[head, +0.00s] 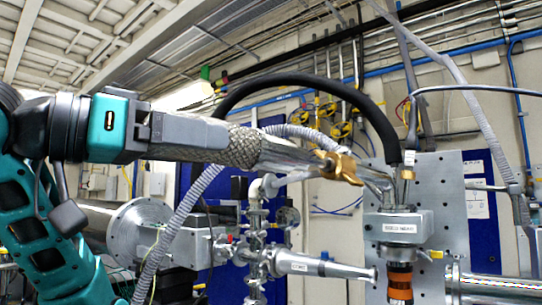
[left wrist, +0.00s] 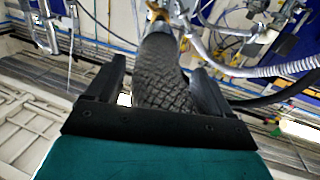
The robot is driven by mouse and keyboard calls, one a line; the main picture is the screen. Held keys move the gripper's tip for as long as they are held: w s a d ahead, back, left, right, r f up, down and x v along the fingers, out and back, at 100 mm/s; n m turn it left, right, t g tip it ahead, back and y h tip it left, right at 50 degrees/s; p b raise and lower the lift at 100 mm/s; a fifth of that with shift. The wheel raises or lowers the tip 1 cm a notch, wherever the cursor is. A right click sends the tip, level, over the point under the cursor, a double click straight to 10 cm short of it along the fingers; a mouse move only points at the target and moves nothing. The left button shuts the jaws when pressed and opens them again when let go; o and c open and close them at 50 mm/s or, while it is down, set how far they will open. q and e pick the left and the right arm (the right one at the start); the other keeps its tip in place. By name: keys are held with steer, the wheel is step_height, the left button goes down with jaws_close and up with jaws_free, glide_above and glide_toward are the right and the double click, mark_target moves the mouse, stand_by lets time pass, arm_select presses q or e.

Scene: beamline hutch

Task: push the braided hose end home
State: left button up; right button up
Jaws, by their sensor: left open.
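The braided hose (head: 242,147) is a grey metal-mesh sleeve, running right into a smooth metal tube and a brass end fitting (head: 342,168). The brass fitting lies close to the bent metal pipes (head: 378,178) above a labelled grey box; I cannot tell whether it is seated on them. My left gripper (head: 222,138) is open, with its fingers on either side of the braid. In the left wrist view the braid (left wrist: 162,75) stands between the two spread fingers, with gaps beside it. The brass part (left wrist: 157,12) shows at the top. My right gripper is not in view.
The grey box (head: 398,226) sits before a metal plate (head: 450,200), with an orange-banded cylinder (head: 400,280) below. A thick black hose (head: 318,80) arches over. A valve assembly (head: 258,235) and a flanged vessel (head: 140,232) stand below my left arm.

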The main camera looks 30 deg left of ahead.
mark_target(271, 154)
arm_select(q)
steer(key=p+x, duration=0.1)
steer(key=x, duration=1.1)
steer(key=shift+w+d, duration=0.1)
steer(key=shift+w, duration=0.25)
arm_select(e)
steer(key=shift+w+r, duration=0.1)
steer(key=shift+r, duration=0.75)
